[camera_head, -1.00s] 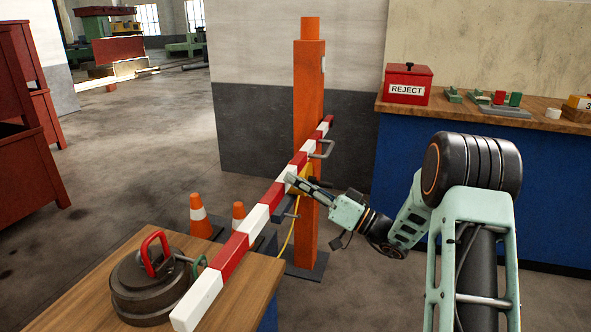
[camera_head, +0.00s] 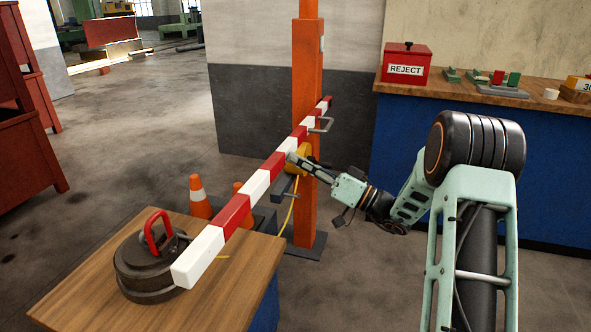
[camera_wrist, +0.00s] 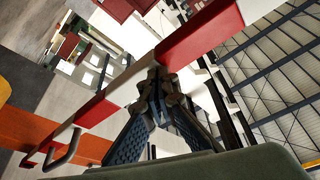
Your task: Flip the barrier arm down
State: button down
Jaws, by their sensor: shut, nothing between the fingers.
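The barrier arm (camera_head: 235,214) is a long red and white striped bar, slanting from the front left toward an orange post (camera_head: 306,95) at the back. It looks nearly level, its front end over the wooden bench beside the black weight. A grey handle (camera_head: 321,125) sticks out near its far end. My gripper (camera_head: 292,158) is shut and empty, its tips at the bar near the yellow pivot part (camera_head: 300,155). In the wrist view the bar (camera_wrist: 196,37) crosses behind the shut fingers (camera_wrist: 158,90). Whether the fingertips touch the bar is unclear.
A black round weight (camera_head: 147,262) with a red shackle sits on the wooden bench (camera_head: 225,300). Orange cones (camera_head: 198,197) stand behind it. A red reject box (camera_head: 405,66) and small parts lie on the blue-fronted counter (camera_head: 455,170) at right. Floor is open at left.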

jog(key=w+d+r+p+v, duration=0.1)
jog(key=p+v, duration=0.1)
jog(key=v, duration=0.7)
jog(key=shift+d+f, duration=0.15)
jog(key=shift+d, duration=0.05)
